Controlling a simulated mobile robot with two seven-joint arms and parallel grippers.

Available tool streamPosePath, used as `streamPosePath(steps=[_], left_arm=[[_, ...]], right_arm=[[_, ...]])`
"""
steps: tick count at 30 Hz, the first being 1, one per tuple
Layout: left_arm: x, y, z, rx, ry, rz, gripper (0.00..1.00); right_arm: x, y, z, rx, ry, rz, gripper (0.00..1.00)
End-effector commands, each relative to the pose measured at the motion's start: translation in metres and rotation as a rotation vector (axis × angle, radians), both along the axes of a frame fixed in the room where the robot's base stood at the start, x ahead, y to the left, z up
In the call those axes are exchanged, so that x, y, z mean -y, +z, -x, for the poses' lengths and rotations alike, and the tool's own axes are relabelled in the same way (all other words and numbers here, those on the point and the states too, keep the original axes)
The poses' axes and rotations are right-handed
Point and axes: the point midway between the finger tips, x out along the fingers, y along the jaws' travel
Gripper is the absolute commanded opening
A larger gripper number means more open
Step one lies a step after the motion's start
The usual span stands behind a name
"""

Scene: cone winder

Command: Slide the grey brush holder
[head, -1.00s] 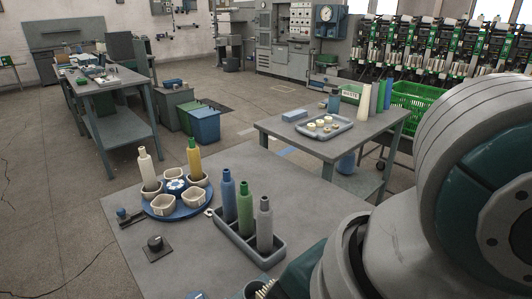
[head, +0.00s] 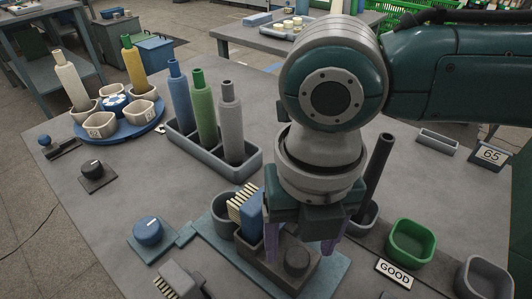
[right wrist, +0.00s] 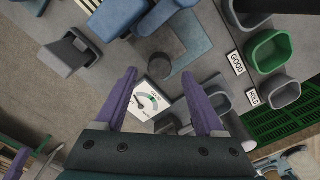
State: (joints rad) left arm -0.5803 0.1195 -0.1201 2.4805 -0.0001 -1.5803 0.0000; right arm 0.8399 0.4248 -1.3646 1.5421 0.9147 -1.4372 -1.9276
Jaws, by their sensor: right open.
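A grey brush holder (head: 180,282) with a row of cream bristles sits at the front edge of the table in the head view, partly cut off by the frame. A grey block at the upper left of the right wrist view (right wrist: 68,54) looks like the same holder. My right gripper (head: 302,246) points down, open and empty, over a dark block with a round knob (head: 297,260), to the right of the holder and apart from it. Its two purple fingers are spread in the right wrist view (right wrist: 161,102).
A blue brush piece (head: 245,203) with cream bristles stands beside my right gripper. A blue knob (head: 148,230) is left of the grey holder. A green bin (head: 411,242) and GOOD sign (head: 395,273) are to the right.

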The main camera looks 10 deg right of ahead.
Motion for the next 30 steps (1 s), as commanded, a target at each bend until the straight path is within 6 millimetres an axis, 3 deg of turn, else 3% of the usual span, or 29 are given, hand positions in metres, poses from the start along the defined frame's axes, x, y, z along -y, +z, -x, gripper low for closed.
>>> streamPosePath(steps=[1, 6, 16, 30], left_arm=[[0.000, -0.003, 0.000, 0.000, 0.000, 0.000, 0.71], [0.000, -0.006, 0.000, 0.000, -0.001, -0.001, 0.71], [0.000, -0.006, 0.000, 0.000, -0.001, -0.001, 0.71], [0.000, -0.006, 0.000, -0.001, -0.001, -0.001, 0.71]], right_arm=[[0.000, -0.010, 0.001, -0.002, 0.000, 0.002, 0.71], [0.000, -0.026, 0.000, -0.001, 0.000, 0.000, 0.71], [0.000, -0.029, 0.000, 0.001, 0.000, -0.001, 0.70], [0.000, -0.029, 0.000, 0.001, -0.001, -0.001, 0.17]])
